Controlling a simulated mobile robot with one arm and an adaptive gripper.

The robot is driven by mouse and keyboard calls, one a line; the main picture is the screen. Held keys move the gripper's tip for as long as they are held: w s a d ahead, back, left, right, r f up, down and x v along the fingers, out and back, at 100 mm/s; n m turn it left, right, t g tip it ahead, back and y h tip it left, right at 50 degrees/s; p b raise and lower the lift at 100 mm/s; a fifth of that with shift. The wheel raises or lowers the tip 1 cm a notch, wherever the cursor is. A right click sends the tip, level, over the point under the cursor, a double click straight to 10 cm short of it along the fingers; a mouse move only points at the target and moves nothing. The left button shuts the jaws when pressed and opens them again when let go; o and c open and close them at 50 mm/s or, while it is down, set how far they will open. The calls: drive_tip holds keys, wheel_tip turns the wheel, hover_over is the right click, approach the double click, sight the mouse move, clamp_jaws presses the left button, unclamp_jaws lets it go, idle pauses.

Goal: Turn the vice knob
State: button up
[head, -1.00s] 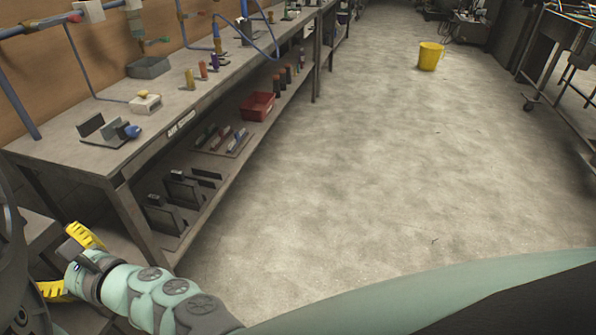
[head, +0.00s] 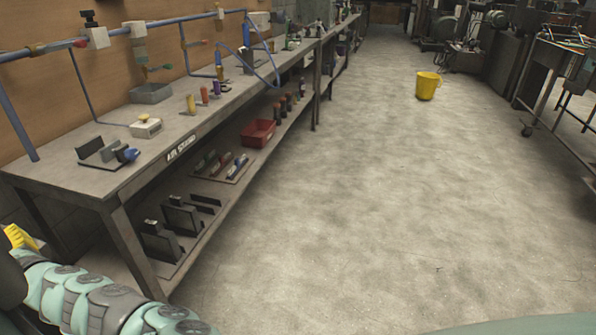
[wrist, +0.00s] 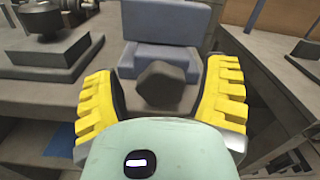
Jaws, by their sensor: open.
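In the wrist view a dark grey, faceted vice knob (wrist: 160,84) sits between the yellow fingers of my open gripper (wrist: 163,94). Space shows on both sides of the knob; I cannot tell how far past it the fingertips reach. Behind it are the blue-grey blocks of the vice (wrist: 165,20). In the head view only a yellow part of my gripper (head: 20,238) shows at the lower left.
The long bench (head: 60,181) runs along the left, with a lower shelf holding a red bin (head: 258,134). A grey stepped block (wrist: 45,62) stands left of the knob in the wrist view. A yellow bucket (head: 428,86) stands on the open floor.

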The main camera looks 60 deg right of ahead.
idle(0.3)
drive_tip(key=c, duration=1.2)
